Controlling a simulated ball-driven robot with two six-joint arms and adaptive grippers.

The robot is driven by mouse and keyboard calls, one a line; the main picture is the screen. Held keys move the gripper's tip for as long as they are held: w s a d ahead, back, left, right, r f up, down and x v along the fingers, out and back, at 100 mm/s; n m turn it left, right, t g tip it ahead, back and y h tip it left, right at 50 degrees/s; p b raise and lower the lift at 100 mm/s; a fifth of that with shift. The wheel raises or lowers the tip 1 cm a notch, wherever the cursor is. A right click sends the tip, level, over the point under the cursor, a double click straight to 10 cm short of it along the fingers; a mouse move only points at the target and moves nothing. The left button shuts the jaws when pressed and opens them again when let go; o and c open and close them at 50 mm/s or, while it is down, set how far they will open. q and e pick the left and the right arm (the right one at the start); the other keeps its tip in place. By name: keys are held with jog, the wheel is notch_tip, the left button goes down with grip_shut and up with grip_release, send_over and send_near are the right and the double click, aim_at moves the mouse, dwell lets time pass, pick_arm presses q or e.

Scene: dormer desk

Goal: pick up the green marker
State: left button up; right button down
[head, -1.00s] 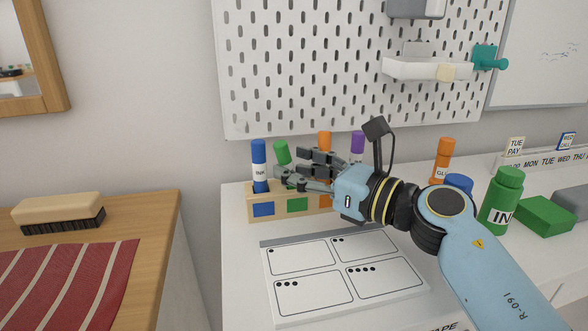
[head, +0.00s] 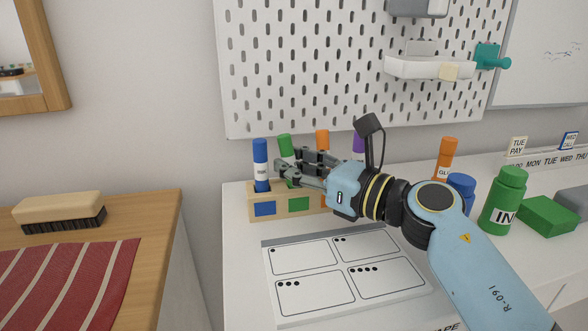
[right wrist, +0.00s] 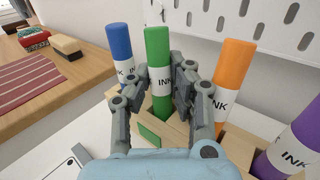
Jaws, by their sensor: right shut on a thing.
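The green marker (head: 286,147) stands nearly upright at the wooden holder (head: 279,207), in the slot position behind the green square. My right gripper (head: 292,172) is shut on its body, coming from the right. In the right wrist view the green marker (right wrist: 158,55) is between the two fingers (right wrist: 158,92), its white INK label partly covered. Its lower end is at the holder; I cannot tell whether it is fully seated. My left gripper is not in view.
A blue marker (head: 260,155) stands close left of the green one. An orange marker (head: 322,139) and a purple marker (head: 358,142) stand to the right. A white card sheet (head: 345,272) lies in front. A green INK bottle (head: 502,205) stands at the right.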

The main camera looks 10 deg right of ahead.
notch_tip(320, 180, up, 4)
jog(key=shift+d+r+p, duration=0.1)
jog(key=shift+d+p, duration=0.05)
jog(key=shift+p, duration=0.85)
jog(key=s+d+r, duration=0.2)
jog(key=d+r, duration=0.1)
jog(key=d, duration=0.2)
jog(key=s+d+r+p, duration=0.1)
jog(key=d+r, duration=0.2)
jog(key=d, duration=0.3)
jog(key=shift+s+r, duration=0.3)
jog(key=shift+s, duration=0.1)
